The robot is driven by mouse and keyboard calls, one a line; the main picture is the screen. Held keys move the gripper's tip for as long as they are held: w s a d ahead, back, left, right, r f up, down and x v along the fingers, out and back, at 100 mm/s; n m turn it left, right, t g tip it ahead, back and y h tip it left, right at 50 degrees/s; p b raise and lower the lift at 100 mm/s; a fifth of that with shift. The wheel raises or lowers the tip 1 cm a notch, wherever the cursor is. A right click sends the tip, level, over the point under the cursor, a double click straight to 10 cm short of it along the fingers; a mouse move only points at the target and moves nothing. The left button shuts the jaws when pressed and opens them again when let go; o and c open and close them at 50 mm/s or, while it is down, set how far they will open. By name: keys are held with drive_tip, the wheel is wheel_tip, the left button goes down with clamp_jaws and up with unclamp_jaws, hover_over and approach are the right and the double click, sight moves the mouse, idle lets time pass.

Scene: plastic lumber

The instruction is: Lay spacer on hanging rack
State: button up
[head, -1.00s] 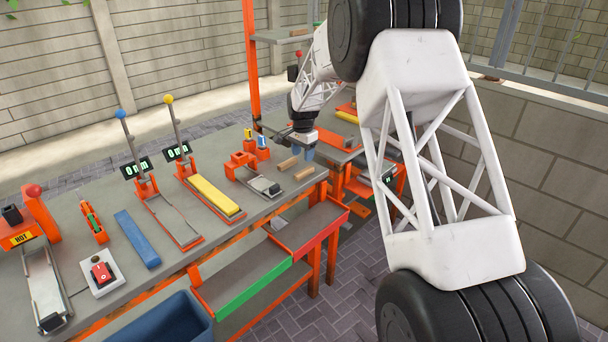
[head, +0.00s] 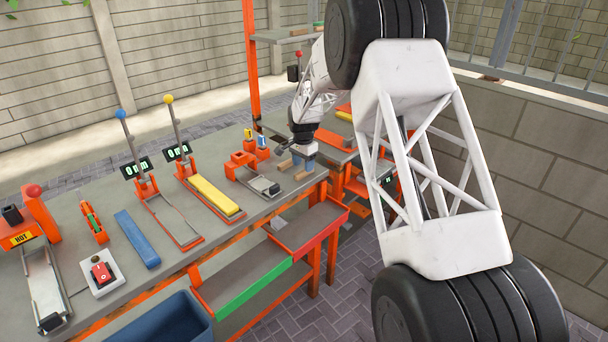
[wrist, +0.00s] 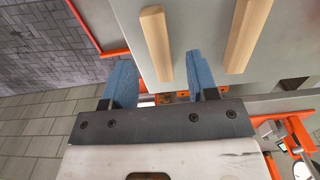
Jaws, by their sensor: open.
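Two pale wooden strips lie side by side on the bench; they look like the spacers. In the wrist view the left strip (wrist: 157,45) is just beyond and between my blue fingers, and the right strip (wrist: 247,35) is outside the right finger. In the head view the strips (head: 302,175) are partly covered by my gripper (head: 303,160). My gripper (wrist: 162,78) is open and empty, over the bench's right end. A tall orange post (head: 251,60) with a grey shelf stands at the back; I cannot tell whether it is the hanging rack.
Left of the strips stands an orange fixture with a metal tray (head: 262,185). Further left are a yellow bar (head: 213,195), a blue bar (head: 137,238) and lever stations. A second table (head: 335,150) stands behind. Green and red-edged shelves (head: 285,255) hang below the bench front.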

sight(303, 171)
drive_tip(key=shift+f, duration=1.55)
drive_tip(key=shift+c, duration=0.3)
clamp_jaws()
drive_tip(key=shift+r, duration=0.1)
drive_tip(key=shift+r, duration=0.75)
wheel_tip(303, 171, up, 2)
drive_tip(key=shift+s, duration=0.1)
drive_tip(key=s+d+r, duration=0.1)
drive_tip(key=s+d, duration=0.2)
drive_tip(key=s, duration=1.2)
drive_tip(key=shift+s+r, duration=0.15)
drive_tip(key=shift+s, duration=0.05)
